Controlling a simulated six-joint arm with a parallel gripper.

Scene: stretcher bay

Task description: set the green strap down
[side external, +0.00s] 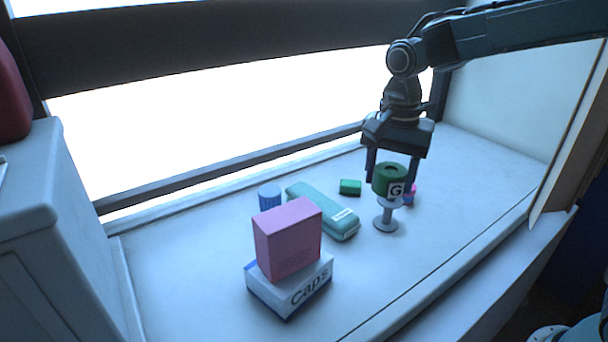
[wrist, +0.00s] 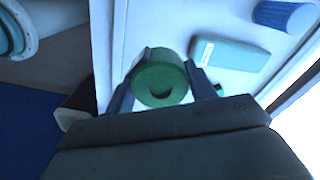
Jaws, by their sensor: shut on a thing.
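The green strap (side external: 384,176) is a thick roll with a white label marked G. My gripper (side external: 393,178) is shut on it, with one finger on each side. The roll is upright, directly above a small grey stand (side external: 386,224) with a round foot. I cannot tell whether it rests on the stand's top or hangs just above it. In the wrist view the green strap (wrist: 160,88) sits between my fingertips (wrist: 161,80), its round face towards the camera, and it hides the stand.
A teal case (side external: 318,208), a blue ribbed cup (side external: 270,197) and a green block (side external: 350,187) lie left of the stand. A pink box (side external: 288,240) sits on a white Caps box (side external: 290,290). A small pink-and-blue item (side external: 411,197) is partly hidden behind the strap. The counter's right side is clear.

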